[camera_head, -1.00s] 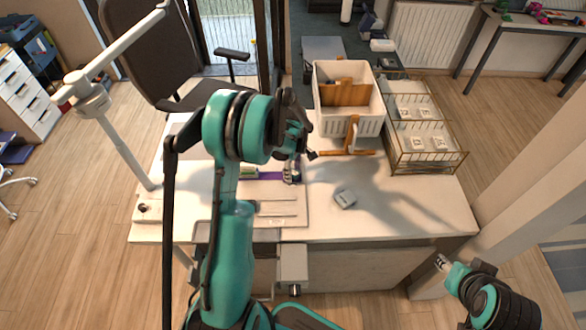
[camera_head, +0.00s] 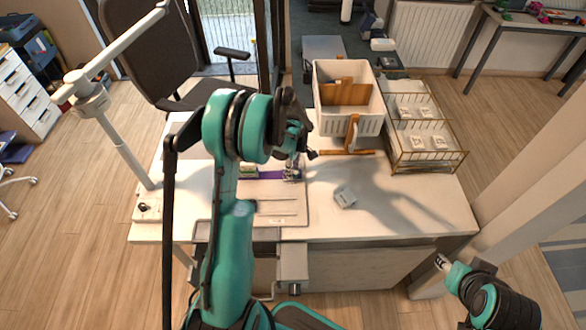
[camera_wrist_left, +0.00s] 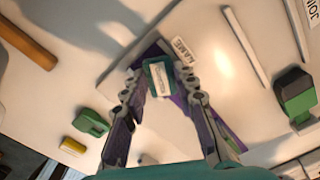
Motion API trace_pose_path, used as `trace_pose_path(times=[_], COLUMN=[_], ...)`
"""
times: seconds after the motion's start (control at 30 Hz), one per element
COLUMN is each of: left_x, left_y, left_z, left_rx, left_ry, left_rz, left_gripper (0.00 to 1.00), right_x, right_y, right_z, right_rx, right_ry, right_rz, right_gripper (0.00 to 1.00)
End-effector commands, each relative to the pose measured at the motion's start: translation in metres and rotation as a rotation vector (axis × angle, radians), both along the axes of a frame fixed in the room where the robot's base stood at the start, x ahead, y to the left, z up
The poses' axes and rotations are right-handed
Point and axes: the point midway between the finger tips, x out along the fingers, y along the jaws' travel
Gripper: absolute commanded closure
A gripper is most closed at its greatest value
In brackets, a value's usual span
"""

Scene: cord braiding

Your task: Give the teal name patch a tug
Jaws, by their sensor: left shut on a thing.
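The teal name patch (camera_wrist_left: 160,78) carries a small white label and lies over a purple strip (camera_wrist_left: 228,135) in the left wrist view. My left gripper (camera_wrist_left: 162,72) has one finger on each side of the patch and is shut on it. In the head view this gripper (camera_head: 292,172) is low over the work board, at the right end of the purple strip (camera_head: 268,175); the patch is too small to make out there. My right arm shows at the lower right of the head view, away from the desk top; its finger state is unclear.
A pale board (camera_head: 285,217) lies on the white desk (camera_head: 400,222). A white bin (camera_head: 352,122) and a wire rack (camera_head: 430,157) stand behind. Green clips (camera_wrist_left: 92,122) and a white name tag (camera_wrist_left: 187,52) lie near the patch.

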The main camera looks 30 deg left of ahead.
Motion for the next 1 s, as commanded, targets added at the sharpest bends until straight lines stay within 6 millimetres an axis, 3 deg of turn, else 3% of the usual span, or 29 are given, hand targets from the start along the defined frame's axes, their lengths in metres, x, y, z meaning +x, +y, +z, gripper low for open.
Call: trace_pose_path(times=[0.47,0.5,0.6,0.8,0.87,1.0], left_x=[-0.0004,-0.0005,-0.0004,-0.0001,-0.0001,0.0], left_y=[-0.0003,-0.0003,-0.0003,-0.0001,-0.0001,0.0], left_z=[-0.0036,-0.0037,-0.0036,-0.0031,-0.003,-0.0029], left_rx=[-0.001,-0.001,-0.001,0.0,0.0,0.0], left_ry=[0.001,0.001,0.001,0.0,0.0,0.0], left_rz=[0.0,0.0,0.0,0.0,0.0,0.0], left_gripper=[1.0,0.7,0.48,0.48,0.35,0.34], right_x=[-0.0001,-0.0001,0.0,0.0,0.0,0.0], right_y=[0.0,0.0,0.0,0.0,0.0,0.0], right_z=[-0.0051,-0.0051,-0.0052,-0.0049,-0.0049,-0.0048], right_rx=[0.0,0.0,0.0,0.0,0.0,0.0], right_ry=[0.0,0.0,0.0,0.0,0.0,0.0], right_rz=[0.0,0.0,0.0,0.0,0.0,0.0], right_gripper=[0.6,0.6,0.6,0.6,0.6,0.6])
